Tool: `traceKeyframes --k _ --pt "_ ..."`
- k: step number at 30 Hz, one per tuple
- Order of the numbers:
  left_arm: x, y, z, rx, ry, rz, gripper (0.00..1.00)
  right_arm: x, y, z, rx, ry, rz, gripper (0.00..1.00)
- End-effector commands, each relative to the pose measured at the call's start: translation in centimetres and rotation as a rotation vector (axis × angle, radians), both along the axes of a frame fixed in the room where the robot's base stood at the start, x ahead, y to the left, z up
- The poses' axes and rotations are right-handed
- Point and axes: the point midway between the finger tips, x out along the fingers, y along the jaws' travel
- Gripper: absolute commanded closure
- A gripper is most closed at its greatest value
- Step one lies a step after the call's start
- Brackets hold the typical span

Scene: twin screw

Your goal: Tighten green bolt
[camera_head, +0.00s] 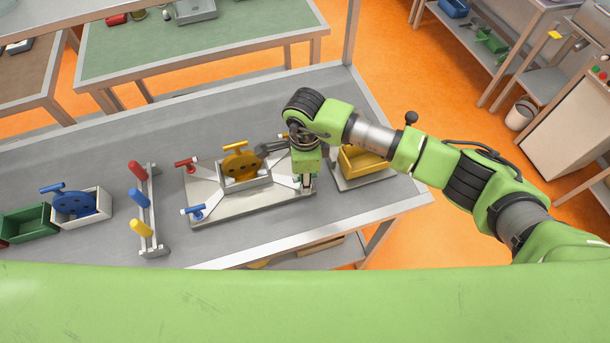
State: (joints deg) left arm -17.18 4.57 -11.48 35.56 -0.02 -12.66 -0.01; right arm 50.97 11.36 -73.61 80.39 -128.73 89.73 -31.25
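A light metal fixture plate (225,213) lies on the grey table, with a yellow disc (243,164) standing in a holder at its middle. A red bolt (186,163) is at its left back, a blue bolt (195,211) at its left front, and a yellow piece (233,147) sits on the disc. I cannot make out a green bolt; my gripper and wrist cover the plate's right side. My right gripper (306,187) points down at the plate's right front corner. Its fingers are too small to tell whether they hold anything. My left gripper is not in view.
A yellow bin (362,162) stands close to the right of my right gripper. A rack with red, blue and yellow handles (150,225) stands left of the plate. A blue disc in a white box (97,212) and a green bin (28,222) are further left. The table's back is clear.

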Motion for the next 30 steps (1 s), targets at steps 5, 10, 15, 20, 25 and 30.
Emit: traceKeyframes --k 5,10,15,20,25,30 --pt "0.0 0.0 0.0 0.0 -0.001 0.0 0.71 0.0 0.0 0.0 0.0 0.0 0.0 0.82" --pt "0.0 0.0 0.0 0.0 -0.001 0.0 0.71 0.0 0.0 0.0 0.0 0.0 0.0 1.0" --pt "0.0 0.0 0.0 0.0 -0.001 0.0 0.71 0.0 0.0 0.0 0.0 0.0 -0.002 1.0" --pt "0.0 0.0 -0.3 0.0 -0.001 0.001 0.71 0.0 0.0 0.0 0.0 0.0 -0.022 1.0" --pt "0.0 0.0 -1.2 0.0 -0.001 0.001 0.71 0.1 0.0 -0.2 -0.001 -0.002 -0.089 1.0" --pt "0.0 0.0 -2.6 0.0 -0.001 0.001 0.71 0.1 0.0 -0.3 0.0 -0.003 -0.209 1.0"
